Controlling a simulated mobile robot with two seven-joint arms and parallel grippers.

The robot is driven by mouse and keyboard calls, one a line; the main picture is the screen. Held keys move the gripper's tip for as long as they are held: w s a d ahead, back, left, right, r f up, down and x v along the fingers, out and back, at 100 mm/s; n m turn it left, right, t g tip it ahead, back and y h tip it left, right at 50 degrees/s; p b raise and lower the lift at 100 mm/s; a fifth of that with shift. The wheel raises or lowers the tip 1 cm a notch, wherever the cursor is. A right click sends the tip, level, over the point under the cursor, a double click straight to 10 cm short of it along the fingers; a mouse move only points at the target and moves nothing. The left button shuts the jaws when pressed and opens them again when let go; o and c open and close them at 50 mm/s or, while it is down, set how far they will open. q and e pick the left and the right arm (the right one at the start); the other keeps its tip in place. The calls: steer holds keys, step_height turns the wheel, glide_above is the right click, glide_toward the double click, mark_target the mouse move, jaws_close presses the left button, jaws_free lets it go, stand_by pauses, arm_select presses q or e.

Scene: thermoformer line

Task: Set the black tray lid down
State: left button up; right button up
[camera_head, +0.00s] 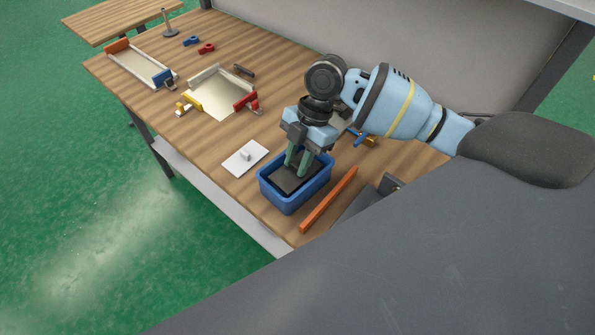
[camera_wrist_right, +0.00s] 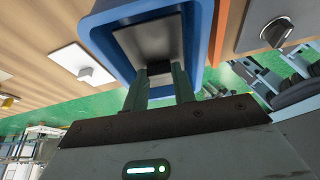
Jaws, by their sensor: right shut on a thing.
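The black tray lid (camera_head: 292,179) is a dark flat plate inside the rim of a blue tray (camera_head: 268,194). My right gripper (camera_head: 297,170) points down into the blue tray, its greenish fingers shut on the lid. In the right wrist view the fingers (camera_wrist_right: 160,82) close on a small black knob on the dark lid (camera_wrist_right: 150,40), with the blue tray wall (camera_wrist_right: 220,30) around it. I cannot tell whether the lid touches the tray floor. My left gripper is not in view.
A white lid with a knob (camera_head: 243,160) lies left of the blue tray. An orange bar (camera_head: 330,200) lies to its right, and a dark plate with a knob (camera_wrist_right: 275,22) lies beyond that. Shallow fixtures with coloured clamps (camera_head: 220,98) stand farther back on the wooden table (camera_head: 150,105).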

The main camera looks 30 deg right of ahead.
steer(key=shift+f, duration=2.4)
steer(key=shift+f, duration=0.2)
steer(key=o, duration=0.9)
steer(key=shift+o, duration=0.2)
steer(key=shift+r, duration=0.15)
steer(key=v, duration=1.2)
